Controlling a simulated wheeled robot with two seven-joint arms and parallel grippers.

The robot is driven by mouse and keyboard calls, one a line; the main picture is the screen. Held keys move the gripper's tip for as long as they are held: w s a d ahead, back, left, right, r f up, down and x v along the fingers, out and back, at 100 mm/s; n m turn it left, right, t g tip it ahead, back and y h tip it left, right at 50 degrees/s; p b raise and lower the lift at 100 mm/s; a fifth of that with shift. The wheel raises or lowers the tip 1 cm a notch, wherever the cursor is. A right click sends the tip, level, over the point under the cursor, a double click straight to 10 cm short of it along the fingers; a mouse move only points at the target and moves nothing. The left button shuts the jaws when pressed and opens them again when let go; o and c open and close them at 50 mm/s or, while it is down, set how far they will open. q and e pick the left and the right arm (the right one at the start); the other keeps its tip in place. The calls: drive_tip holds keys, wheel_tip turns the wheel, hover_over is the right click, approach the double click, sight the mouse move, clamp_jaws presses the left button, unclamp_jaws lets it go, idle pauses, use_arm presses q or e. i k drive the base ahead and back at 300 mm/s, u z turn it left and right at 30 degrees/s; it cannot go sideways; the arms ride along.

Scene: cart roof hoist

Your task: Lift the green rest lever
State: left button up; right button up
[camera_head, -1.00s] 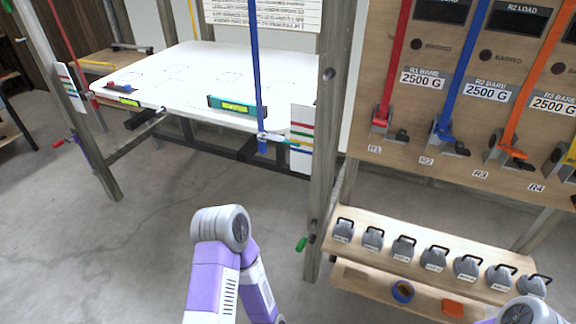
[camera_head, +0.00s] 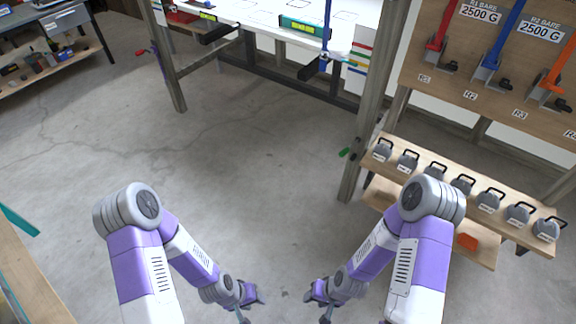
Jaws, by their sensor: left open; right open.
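The green rest lever (camera_head: 344,152) is a small green handle on the lower part of the wooden post (camera_head: 366,120), right of the picture's middle. My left gripper (camera_head: 254,308) is low in the picture, over the floor, open and empty. My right gripper (camera_head: 318,306) is beside it, to its right, also open and empty. Both grippers are well below and apart from the lever in the picture. The tips are partly cut off or small at the bottom edge.
A shelf with several grey weights (camera_head: 436,172) stands right of the post, behind my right arm. The white board (camera_head: 260,14) with a green level (camera_head: 303,27) is at the top. A bench (camera_head: 30,275) is at the left edge. The floor between is clear.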

sight(343, 152)
drive_tip(key=z, duration=0.4)
drive_tip(key=k, duration=0.2)
drive_tip(key=u, duration=0.5)
drive_tip(key=i, duration=1.4)
drive_tip(key=z, duration=1.55)
drive_tip(key=i, duration=0.15)
drive_tip(key=u, duration=0.2)
